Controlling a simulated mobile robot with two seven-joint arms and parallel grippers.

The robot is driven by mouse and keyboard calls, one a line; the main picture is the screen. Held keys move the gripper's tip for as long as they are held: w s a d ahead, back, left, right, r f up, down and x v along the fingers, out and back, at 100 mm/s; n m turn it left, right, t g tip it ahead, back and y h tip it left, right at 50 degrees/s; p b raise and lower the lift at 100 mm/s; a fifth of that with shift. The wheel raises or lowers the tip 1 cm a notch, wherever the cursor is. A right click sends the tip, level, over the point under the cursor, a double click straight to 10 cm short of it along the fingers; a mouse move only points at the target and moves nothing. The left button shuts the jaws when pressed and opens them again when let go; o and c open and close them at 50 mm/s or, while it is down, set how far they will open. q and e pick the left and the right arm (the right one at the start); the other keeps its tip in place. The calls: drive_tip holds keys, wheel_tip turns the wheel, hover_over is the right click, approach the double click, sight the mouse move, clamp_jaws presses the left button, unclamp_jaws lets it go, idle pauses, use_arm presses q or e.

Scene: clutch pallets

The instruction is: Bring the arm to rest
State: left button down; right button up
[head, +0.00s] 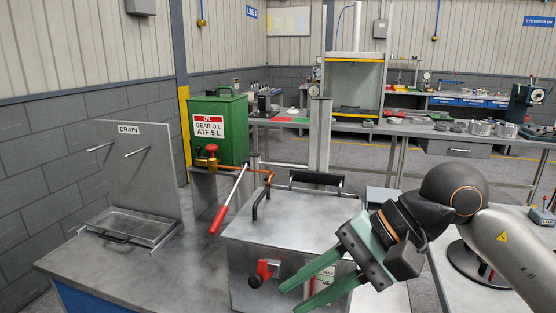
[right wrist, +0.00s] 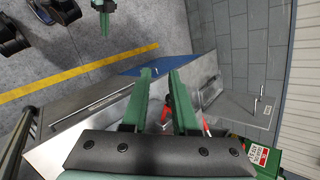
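My right arm comes in from the right in the head view. Its gripper (head: 296,297) has two green fingers set apart, with nothing between them. It is above the front right part of a grey metal box (head: 265,247) with a lid. In the right wrist view the same fingers (right wrist: 160,72) show a clear gap. What looks like my left gripper (right wrist: 105,25) is small at the top of the right wrist view, over the floor; its opening is unclear. No left arm shows in the head view.
A green gear oil can (head: 220,130) stands behind a red-handled lever (head: 230,200). A drain tray (head: 132,228) with an upright panel is at left. A red valve (head: 264,272) is on the box front. A long bench (head: 420,128) with metal parts runs behind.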

drive_tip(key=s+a+r+m+g+y+p, duration=0.25)
drive_tip(key=a+r+m+y, duration=0.25)
drive_tip(key=m+y, duration=0.7)
drive_tip(key=w+d+f+m+t+h+p, duration=0.2)
drive_tip(key=w+d+f+m+t+h, duration=0.3)
drive_tip(key=m+t, duration=0.8)
drive_tip(key=w+d+f+m+t+h+p, duration=0.1)
drive_tip(key=w+d+f+m+t+h, duration=0.45)
drive_tip(key=m, duration=1.35)
drive_tip(key=s+d+f+m+g+h+p, duration=0.1)
drive_tip(key=s+d+f+m+h, duration=0.15)
drive_tip(key=f+m, duration=0.5)
drive_tip(key=s+d+f+m+h+p, duration=0.15)
drive_tip(key=f+m+h, duration=0.3)
drive_tip(key=f, duration=0.65)
drive_tip(key=s+d+f+m+g+h, duration=0.1)
drive_tip(key=s+d+f+m+g, duration=0.3)
drive_tip(key=s+f, duration=0.9)
drive_tip(key=s+m+g, duration=0.1)
drive_tip(key=m+g, duration=0.1)
drive_tip(key=m, duration=0.1)
drive_tip(key=shift+s+f+m+g+h, duration=0.2)
drive_tip(key=shift+s+m+g+h, duration=0.1)
drive_tip(key=shift+m+h, duration=0.1)
drive_tip(key=shift+w, duration=0.1)
